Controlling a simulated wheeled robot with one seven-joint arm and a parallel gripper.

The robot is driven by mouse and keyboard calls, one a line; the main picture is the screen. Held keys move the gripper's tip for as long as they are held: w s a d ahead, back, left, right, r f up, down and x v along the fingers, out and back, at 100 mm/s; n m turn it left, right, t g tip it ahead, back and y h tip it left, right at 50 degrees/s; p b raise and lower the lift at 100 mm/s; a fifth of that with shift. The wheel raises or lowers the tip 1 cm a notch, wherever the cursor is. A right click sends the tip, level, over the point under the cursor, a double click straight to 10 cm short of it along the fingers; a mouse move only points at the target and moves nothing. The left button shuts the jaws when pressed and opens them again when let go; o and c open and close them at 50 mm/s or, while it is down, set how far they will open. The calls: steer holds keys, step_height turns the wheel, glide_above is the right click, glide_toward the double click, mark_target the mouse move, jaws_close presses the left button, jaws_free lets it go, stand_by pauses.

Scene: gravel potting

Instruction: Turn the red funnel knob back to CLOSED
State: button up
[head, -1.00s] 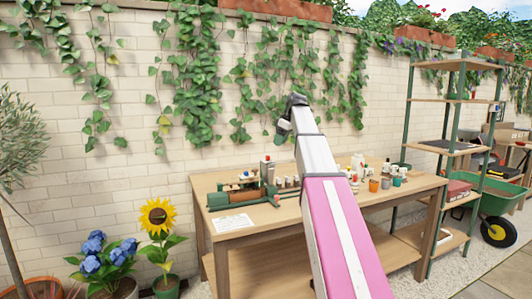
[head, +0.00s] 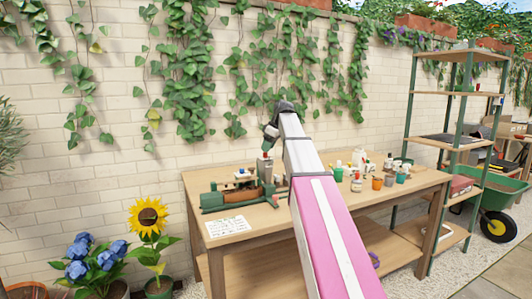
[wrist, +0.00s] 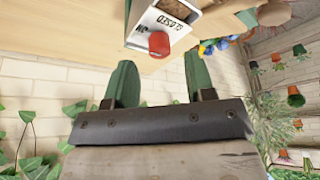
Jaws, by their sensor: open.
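The red knob (wrist: 159,43) sits on a white plate (wrist: 180,25) in the wrist view. The plate carries the word CLOSED and a second, cut-off word. My gripper (wrist: 159,62) is open, with its two green fingers apart and the knob just beyond and between their tips; no contact shows. In the head view my gripper (head: 267,143) points down above the left half of the bench, over a green-framed device (head: 238,194).
The wooden bench (head: 300,234) holds several bottles and small pots (head: 377,183) right of my arm. A white sheet (head: 228,226) lies at its front left. A brick wall with ivy is close behind. A shelf rack (head: 450,141) stands at the right, and a sunflower (head: 148,217) at the left.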

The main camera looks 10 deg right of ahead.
mark_target(265, 155)
steer(key=shift+x, duration=1.4)
steer(key=c, duration=0.9)
